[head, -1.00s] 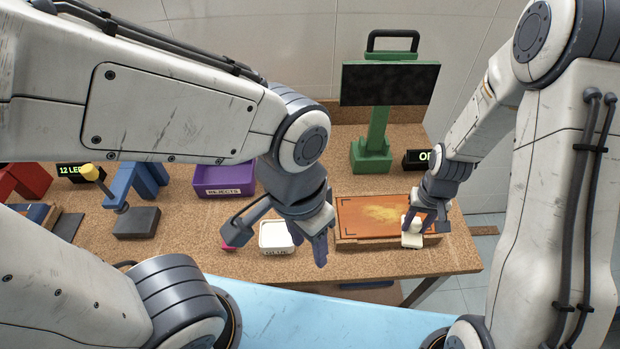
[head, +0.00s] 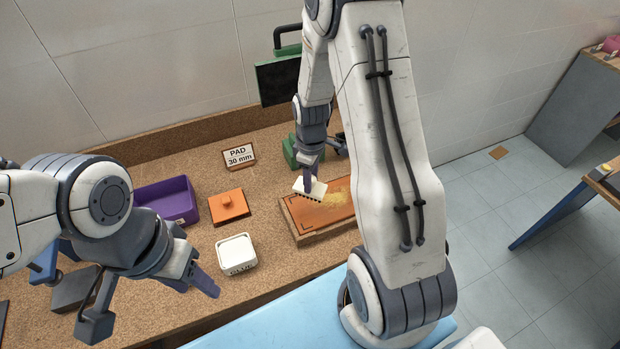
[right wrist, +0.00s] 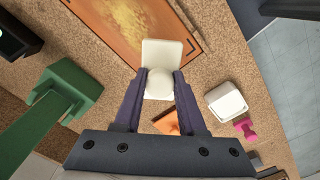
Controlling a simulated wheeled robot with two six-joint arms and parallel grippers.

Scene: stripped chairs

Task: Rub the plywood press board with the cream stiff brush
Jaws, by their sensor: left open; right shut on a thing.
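The plywood press board (head: 325,214) is an orange-brown panel on the bench with dark corner marks and a tan dusty patch (head: 336,198). My right arm hides its right part. My right gripper (head: 312,172) is shut on the cream stiff brush (head: 308,188), which is over the board's left back area, bristles down. I cannot tell whether the bristles touch. In the right wrist view the brush (right wrist: 162,52) overlaps one end of the board (right wrist: 125,28), beside the dusty patch. My left gripper (head: 200,284) is open and empty at the bench's front left, apart from the board.
A white glue dish (head: 237,252), an orange knobbed square (head: 229,206) and a purple bin (head: 168,203) stand left of the board. A "PAD 30 mm" sign (head: 239,156) is behind them.

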